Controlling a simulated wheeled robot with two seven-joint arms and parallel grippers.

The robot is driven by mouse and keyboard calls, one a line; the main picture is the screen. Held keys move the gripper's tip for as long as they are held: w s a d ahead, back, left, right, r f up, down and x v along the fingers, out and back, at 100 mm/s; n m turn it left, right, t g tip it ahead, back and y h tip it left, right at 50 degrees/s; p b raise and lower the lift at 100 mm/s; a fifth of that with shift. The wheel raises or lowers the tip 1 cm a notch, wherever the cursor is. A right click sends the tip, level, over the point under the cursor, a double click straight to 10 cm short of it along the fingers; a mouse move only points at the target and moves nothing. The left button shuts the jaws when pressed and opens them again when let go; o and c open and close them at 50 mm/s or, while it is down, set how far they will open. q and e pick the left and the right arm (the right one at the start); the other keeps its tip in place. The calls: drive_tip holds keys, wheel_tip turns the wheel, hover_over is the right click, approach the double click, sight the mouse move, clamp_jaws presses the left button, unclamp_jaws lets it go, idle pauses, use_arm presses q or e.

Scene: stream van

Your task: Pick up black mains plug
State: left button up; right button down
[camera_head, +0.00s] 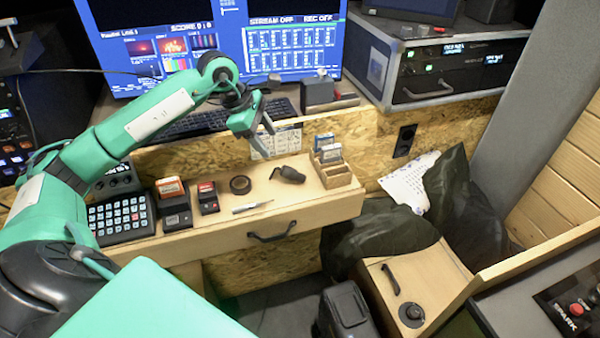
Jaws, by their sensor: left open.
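The black mains plug (288,174) lies on the light wooden drawer-top shelf, left of a small slotted wooden box. It looks dark and chunky, with its narrower end toward the left. My left gripper (265,137) hangs above and slightly left of the plug, in front of the keyboard. Its jaws are open and empty, with fingers pointing down, apart from the plug. My right gripper is out of view.
A button pad (121,218) stands at the left. A black wall socket (404,140) is at the right. Monitors stand behind.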

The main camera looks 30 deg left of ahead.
sight(289, 168)
use_arm(q)
drive_tip(key=p+x, duration=0.1)
drive_tip(key=x, duration=0.7)
drive_tip(key=shift+f, duration=0.35)
drive_tip(key=p+x, duration=0.1)
drive_tip(key=x, duration=0.3)
drive_tip(key=shift+w, duration=0.25)
drive_tip(key=shift+w+f, duration=0.1)
drive_tip(key=shift+f, duration=0.35)
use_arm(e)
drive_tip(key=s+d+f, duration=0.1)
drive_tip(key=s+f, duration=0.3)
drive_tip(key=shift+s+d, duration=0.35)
use_arm(q)
drive_tip(key=c, duration=1.1)
drive_tip(key=shift+c, duration=0.3)
drive_tip(key=shift+r, duration=0.15)
